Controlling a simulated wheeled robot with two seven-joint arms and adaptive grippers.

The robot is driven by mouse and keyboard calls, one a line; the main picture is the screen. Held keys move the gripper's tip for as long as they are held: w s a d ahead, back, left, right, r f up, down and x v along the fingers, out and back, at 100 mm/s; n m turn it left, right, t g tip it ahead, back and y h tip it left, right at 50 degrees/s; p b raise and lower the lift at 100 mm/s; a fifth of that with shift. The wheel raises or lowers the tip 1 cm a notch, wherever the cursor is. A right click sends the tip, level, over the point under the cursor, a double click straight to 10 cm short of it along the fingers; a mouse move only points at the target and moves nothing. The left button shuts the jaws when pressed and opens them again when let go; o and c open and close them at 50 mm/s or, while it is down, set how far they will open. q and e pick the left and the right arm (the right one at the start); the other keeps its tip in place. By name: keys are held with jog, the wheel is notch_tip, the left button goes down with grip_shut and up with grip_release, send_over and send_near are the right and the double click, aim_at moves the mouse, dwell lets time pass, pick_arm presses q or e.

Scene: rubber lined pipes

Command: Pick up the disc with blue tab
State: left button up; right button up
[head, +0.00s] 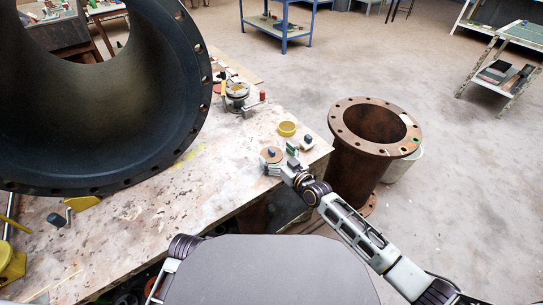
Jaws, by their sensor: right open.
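A round tan disc with a small blue tab (271,154) on top lies on the worktable near its right corner in the head view. My right gripper (282,163) is open at the near right side of the disc. Whether its fingers touch the disc is too small to tell. Part of my left arm shows at the lower left, but its gripper is not in view.
The pale worktable (225,165) also holds a yellow ring (287,129), a small blue-topped block (307,140) and a valve-like part (237,97). A large dark pipe (100,110) fills the upper left. A rusty flanged pipe (365,165) stands right of the table.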

aim_at(275, 158)
pick_arm(q)
jog(key=shift+s, duration=0.2)
pick_arm(e)
jog(key=shift+w+a, duration=0.15)
jog(key=shift+c, duration=0.4)
pick_arm(q)
jog(key=shift+f, duration=0.1)
pick_arm(e)
jog(key=c, duration=1.1)
jog(key=shift+r, duration=0.2)
jog(key=shift+r, duration=0.2)
jog(key=shift+r+p, duration=0.5)
jog(key=shift+r, duration=0.25)
pick_arm(q)
jog(key=shift+g+y, duration=0.3)
jog(key=shift+g, duration=0.2)
jog(key=shift+s+a+f+p, duration=0.2)
jog(key=shift+f+p, duration=0.25)
jog(key=shift+f, duration=0.35)
jog(key=shift+s+a+f+p, duration=0.2)
jog(key=shift+f+p, duration=0.3)
jog(key=shift+f, duration=0.35)
jog(key=shift+s+a+f+p, duration=0.2)
jog(key=shift+f+p, duration=0.25)
jog(key=shift+f, duration=0.35)
pick_arm(e)
notch_tip(275, 158, up, 8)
jog(key=shift+f, duration=0.1)
